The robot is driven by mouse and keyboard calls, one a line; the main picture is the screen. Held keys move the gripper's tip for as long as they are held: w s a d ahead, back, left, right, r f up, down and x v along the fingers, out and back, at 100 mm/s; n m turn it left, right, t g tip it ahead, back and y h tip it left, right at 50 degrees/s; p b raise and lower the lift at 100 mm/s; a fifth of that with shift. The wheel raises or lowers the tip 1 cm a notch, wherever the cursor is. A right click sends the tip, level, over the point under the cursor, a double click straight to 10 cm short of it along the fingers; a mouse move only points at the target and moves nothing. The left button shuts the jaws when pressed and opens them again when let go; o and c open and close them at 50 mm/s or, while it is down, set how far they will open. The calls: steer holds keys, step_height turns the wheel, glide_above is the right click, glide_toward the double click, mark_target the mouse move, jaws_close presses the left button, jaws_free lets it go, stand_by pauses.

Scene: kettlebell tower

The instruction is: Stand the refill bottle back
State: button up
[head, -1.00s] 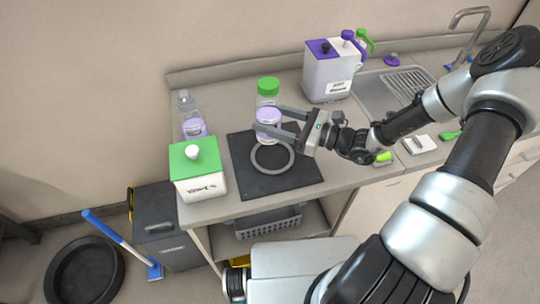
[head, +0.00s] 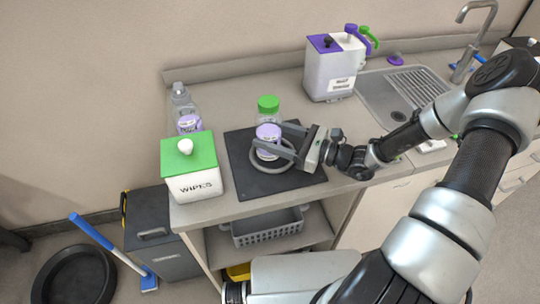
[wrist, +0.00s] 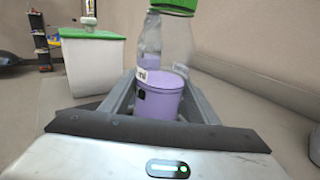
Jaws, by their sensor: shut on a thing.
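The refill bottle (head: 268,133) is clear, with a green cap, a pale label and purple contents in its lower part. It stands about upright over the grey ring (head: 291,160) on the dark mat (head: 300,180). Its base appears to be inside the ring; I cannot tell whether it touches the mat. My gripper (head: 273,140) is shut on the bottle from the right, low on its body. In the wrist view the purple part (wrist: 160,100) sits between my fingers, and the green cap (wrist: 175,4) is cut off at the top edge.
A white wipes box (head: 195,187) with a green lid stands left of the mat. A second clear bottle (head: 185,108) with purple contents stands behind it. A white jug (head: 332,75) with a purple top stands at the back, beside the sink (head: 372,100).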

steer(key=shift+f, duration=0.15)
stand_by(0.3)
steer(key=o, duration=1.6)
steer(key=shift+c, duration=0.2)
steer(key=c, duration=0.4)
steer(key=p+v, duration=0.1)
steer(key=v, duration=0.8)
